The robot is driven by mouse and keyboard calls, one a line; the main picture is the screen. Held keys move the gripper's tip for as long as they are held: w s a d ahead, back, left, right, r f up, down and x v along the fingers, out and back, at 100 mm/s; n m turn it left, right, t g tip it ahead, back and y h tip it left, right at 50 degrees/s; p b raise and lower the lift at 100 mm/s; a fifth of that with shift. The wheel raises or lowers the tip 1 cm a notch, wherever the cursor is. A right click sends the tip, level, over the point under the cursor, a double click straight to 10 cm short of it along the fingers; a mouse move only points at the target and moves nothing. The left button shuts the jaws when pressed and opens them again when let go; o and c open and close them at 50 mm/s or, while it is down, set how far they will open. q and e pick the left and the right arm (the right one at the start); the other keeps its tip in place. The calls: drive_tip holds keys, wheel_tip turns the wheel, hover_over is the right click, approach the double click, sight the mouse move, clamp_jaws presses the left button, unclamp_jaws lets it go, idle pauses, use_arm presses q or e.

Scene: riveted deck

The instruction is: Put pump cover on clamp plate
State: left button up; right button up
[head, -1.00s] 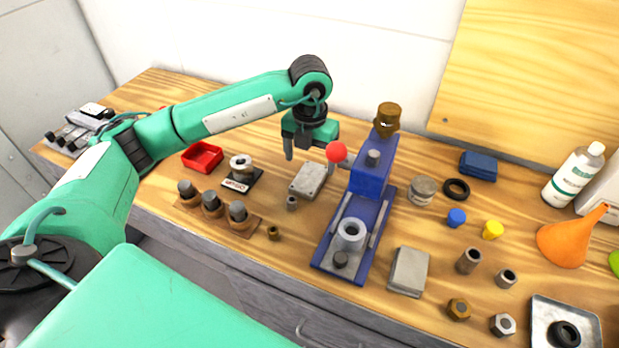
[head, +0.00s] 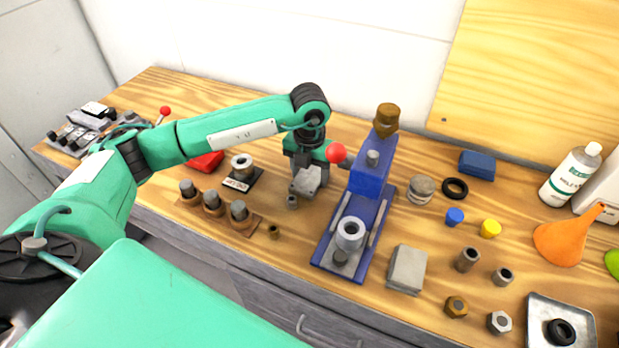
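The pump cover appears to be the small grey plate with corner holes (head: 307,183) left of the blue press. My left gripper (head: 308,178) is down at this plate, with its fingers at the plate's sides and its body hiding the back part. I cannot tell whether the fingers are closed on it. The clamp plate appears to be the plain grey rectangular block (head: 407,268) lying on the bench right of the press. Nothing lies on top of it. My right gripper is out of view.
The blue press (head: 371,180) with a red-knobbed lever (head: 337,153) stands between the two plates. A bolt rack (head: 213,203) and a small ring (head: 292,202) are near the gripper. Bushings (head: 467,260), nuts (head: 456,307) and a metal tray (head: 590,330) lie right of the block.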

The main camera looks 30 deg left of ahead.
sight(310, 176)
use_arm(q)
drive_tip(key=c, duration=0.3)
drive_tip(key=shift+r, duration=0.1)
